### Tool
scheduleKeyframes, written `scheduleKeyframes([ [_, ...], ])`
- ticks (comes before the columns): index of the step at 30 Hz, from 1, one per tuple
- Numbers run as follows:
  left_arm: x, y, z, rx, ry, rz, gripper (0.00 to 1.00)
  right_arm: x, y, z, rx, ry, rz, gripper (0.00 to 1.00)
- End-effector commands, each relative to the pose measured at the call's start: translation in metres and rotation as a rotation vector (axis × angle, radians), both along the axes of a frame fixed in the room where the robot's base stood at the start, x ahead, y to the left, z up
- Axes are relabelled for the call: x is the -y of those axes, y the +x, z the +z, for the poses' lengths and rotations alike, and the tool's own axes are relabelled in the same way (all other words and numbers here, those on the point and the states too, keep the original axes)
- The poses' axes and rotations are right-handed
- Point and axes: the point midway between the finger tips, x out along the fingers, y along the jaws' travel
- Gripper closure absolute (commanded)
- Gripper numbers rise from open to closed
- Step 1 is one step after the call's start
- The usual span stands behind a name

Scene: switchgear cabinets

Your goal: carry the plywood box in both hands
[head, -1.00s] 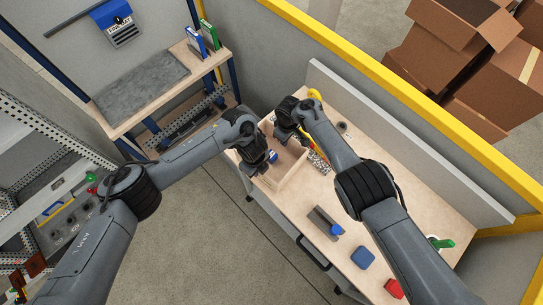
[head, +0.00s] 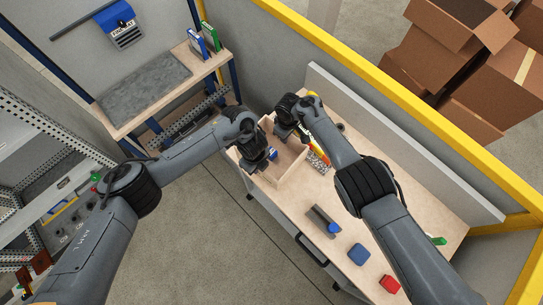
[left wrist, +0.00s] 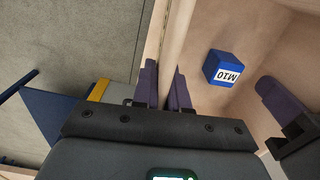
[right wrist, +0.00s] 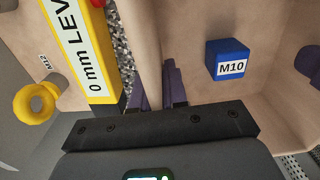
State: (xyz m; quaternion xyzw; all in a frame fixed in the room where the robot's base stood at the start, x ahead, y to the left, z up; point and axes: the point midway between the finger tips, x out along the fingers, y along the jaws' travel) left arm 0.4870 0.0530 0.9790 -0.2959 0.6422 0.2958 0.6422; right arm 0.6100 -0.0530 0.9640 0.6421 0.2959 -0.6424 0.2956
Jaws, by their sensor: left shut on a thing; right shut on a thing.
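The plywood box (head: 292,172) is an open, pale wooden box at the far end of the workbench. A blue block marked M10 (left wrist: 224,68) lies inside it; it also shows in the right wrist view (right wrist: 228,60). My left gripper (left wrist: 162,92) is shut on one wall of the box, with a finger on each side. My right gripper (right wrist: 170,88) is shut on the opposite wall. In the head view my left gripper (head: 256,162) and right gripper (head: 287,128) hide parts of the walls. Whether the box touches the bench is unclear.
The workbench (head: 415,222) holds a grey and blue tool (head: 324,220), a blue block (head: 358,254) and a red block (head: 390,284). A yellow level (right wrist: 82,50) lies close beside the box. A shelf with a grey mat (head: 145,82) stands left, across open floor.

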Motion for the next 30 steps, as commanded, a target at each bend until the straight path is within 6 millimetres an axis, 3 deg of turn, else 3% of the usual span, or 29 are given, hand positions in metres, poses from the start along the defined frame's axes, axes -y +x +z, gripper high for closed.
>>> scheduleKeyframes([
  [17,0.000,-0.001,0.006,0.002,-0.001,0.001,1.00,0.000,0.001,0.006,0.004,0.002,0.000,1.00],
  [30,0.001,-0.007,0.034,0.004,-0.002,-0.004,1.00,-0.001,-0.007,0.033,0.005,0.004,0.001,1.00],
])
